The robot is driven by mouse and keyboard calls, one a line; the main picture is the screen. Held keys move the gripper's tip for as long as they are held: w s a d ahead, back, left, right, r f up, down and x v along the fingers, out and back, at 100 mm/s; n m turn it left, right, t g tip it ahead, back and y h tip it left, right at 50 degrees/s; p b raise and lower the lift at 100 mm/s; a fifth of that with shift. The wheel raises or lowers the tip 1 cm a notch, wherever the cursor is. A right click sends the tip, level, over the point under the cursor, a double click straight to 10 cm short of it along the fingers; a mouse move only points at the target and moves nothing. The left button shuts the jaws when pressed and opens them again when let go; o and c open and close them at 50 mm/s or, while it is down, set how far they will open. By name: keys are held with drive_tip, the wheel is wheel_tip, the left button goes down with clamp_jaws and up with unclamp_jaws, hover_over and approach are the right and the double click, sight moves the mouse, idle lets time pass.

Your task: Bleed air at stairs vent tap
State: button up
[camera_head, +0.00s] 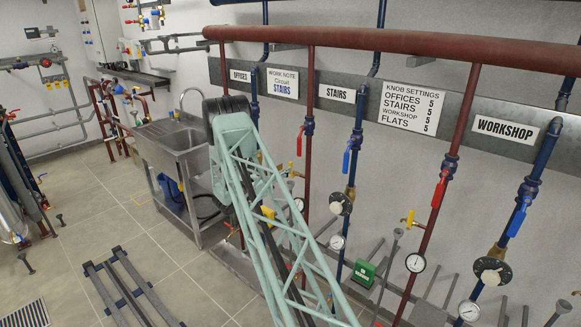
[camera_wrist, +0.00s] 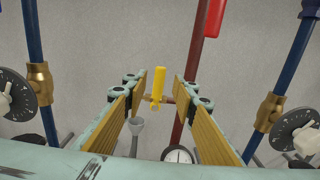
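In the wrist view a small vent tap with an upright yellow handle (camera_wrist: 159,82) stands on the left of a red pipe (camera_wrist: 196,62). My gripper (camera_wrist: 157,86) is open, its two pads on either side of the tap with gaps to both. The handle appears near the fingertips; I cannot tell whether it is between or just beyond them. A grey funnel (camera_wrist: 137,126) is below the tap. In the head view my arm hides the gripper. A yellow part (camera_head: 267,212) shows among the arm's lattice below the STAIRS sign (camera_head: 337,93); it may be this tap.
Blue pipes with brass valves (camera_wrist: 39,84) (camera_wrist: 270,112) and black dials flank the gripper. A round gauge (camera_wrist: 178,155) lies below the tap. A red lever (camera_wrist: 215,17) is above. Another yellow tap (camera_head: 408,218) is further right. A steel sink (camera_head: 176,137) stands left of my arm.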

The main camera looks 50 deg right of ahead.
sight(291, 165)
drive_tip(key=shift+s+d, duration=0.15)
drive_tip(key=shift+d, duration=1.45)
drive_tip(key=shift+s+d, duration=0.1)
drive_tip(key=shift+d, duration=1.45)
drive_tip(key=shift+c, duration=0.6)
clamp_jaws()
